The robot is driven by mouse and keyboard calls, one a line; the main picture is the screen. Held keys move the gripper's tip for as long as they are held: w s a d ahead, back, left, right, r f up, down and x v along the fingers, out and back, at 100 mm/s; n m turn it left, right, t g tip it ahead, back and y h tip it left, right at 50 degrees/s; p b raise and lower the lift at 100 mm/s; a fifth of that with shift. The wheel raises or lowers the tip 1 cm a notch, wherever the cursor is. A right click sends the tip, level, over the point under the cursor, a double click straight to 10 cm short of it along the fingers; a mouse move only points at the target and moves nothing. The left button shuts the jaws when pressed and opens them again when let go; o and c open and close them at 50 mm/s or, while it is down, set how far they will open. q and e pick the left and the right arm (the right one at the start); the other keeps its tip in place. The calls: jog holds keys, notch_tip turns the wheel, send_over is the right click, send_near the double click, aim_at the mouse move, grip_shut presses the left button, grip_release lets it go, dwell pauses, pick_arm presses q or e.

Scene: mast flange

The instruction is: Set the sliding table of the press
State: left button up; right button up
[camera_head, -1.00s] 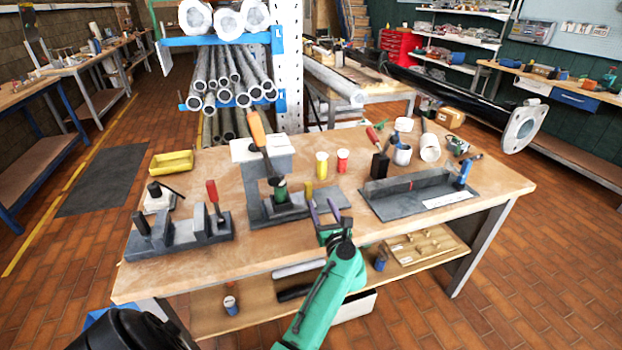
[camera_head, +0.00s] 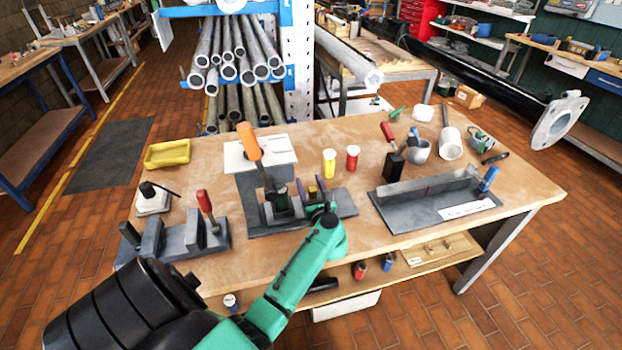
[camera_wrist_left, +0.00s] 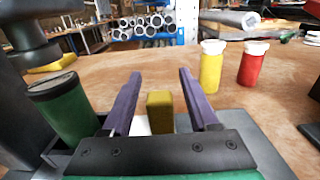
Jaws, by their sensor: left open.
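The press (camera_head: 262,165) stands at the middle of the workbench, with a raised orange handle and a dark grey base. A green cylinder (camera_head: 281,200) sits under its ram; it shows large at the left of the left wrist view (camera_wrist_left: 62,112). A small olive-yellow block (camera_wrist_left: 160,111) stands upright on the press's right side, likely the sliding table's grip. My left gripper (camera_head: 311,188) is open at the press's right front. In the wrist view its purple fingers (camera_wrist_left: 158,100) point forward on either side of the block, apart from it. My right gripper is not in view.
A yellow-labelled pot (camera_head: 329,162) and a red one (camera_head: 352,158) stand behind the gripper. A grey angle fixture (camera_head: 430,190) lies to the right, a clamp fixture (camera_head: 180,237) to the left. A yellow tray (camera_head: 167,154) is at the back left.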

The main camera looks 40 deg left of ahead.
pick_arm(q)
jog(key=shift+s, duration=0.1)
jog(key=shift+c, duration=1.2)
jog(key=shift+d, duration=0.1)
grip_shut()
